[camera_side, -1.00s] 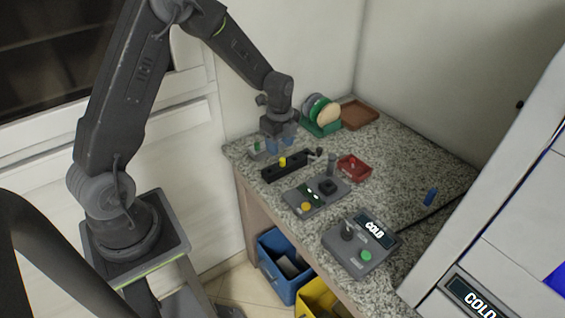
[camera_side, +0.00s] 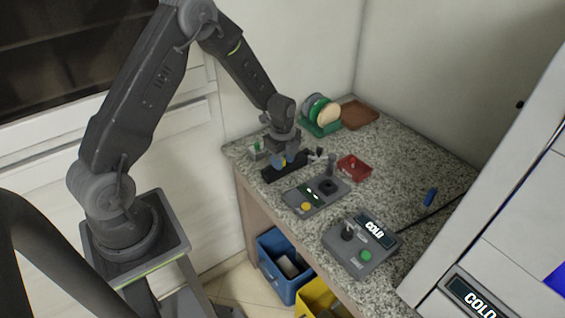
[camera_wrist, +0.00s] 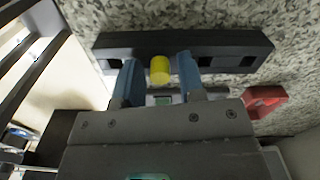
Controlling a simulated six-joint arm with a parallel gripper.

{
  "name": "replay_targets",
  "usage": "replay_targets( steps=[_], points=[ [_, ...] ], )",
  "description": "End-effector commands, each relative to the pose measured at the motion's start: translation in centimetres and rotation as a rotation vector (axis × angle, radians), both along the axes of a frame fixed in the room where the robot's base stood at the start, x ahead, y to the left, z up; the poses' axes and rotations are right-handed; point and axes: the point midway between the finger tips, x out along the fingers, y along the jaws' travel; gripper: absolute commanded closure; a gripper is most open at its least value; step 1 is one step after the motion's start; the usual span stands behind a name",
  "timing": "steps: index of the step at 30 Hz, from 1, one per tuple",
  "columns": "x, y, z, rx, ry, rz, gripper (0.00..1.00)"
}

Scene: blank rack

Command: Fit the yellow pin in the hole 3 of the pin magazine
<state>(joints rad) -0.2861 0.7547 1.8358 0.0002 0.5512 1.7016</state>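The yellow pin (camera_wrist: 160,69) stands at the black pin magazine (camera_wrist: 228,42), between dark holes to its left and right. How deep it sits is not clear. My gripper (camera_wrist: 158,62) is open, with one blue finger on each side of the pin and a gap to each. In the side view my gripper (camera_side: 286,159) is low over the magazine (camera_side: 271,174), and its fingers mostly hide the pin. I cannot read any hole numbers.
A red tray (camera_side: 353,168) lies right of the magazine. A grey panel with a yellow button (camera_side: 306,207) and a COLD control box (camera_side: 361,244) stand nearer. Behind are a green disc rack (camera_side: 321,124) and a brown tray (camera_side: 360,114). The right counter is mostly clear.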

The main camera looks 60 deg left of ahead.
Motion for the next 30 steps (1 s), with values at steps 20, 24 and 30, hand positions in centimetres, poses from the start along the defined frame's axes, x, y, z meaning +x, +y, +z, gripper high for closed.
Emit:
replay_targets(
  steps=[20, 24, 30],
  points=[
    [0.0, 0.0, 0.2, 0.000, -0.001, 0.000, 1.00],
    [0.1, 0.0, 1.0, 0.000, -0.003, 0.000, 1.00],
    [0.1, 0.0, 4.2, 0.002, -0.006, 0.000, 1.00]
  ],
)
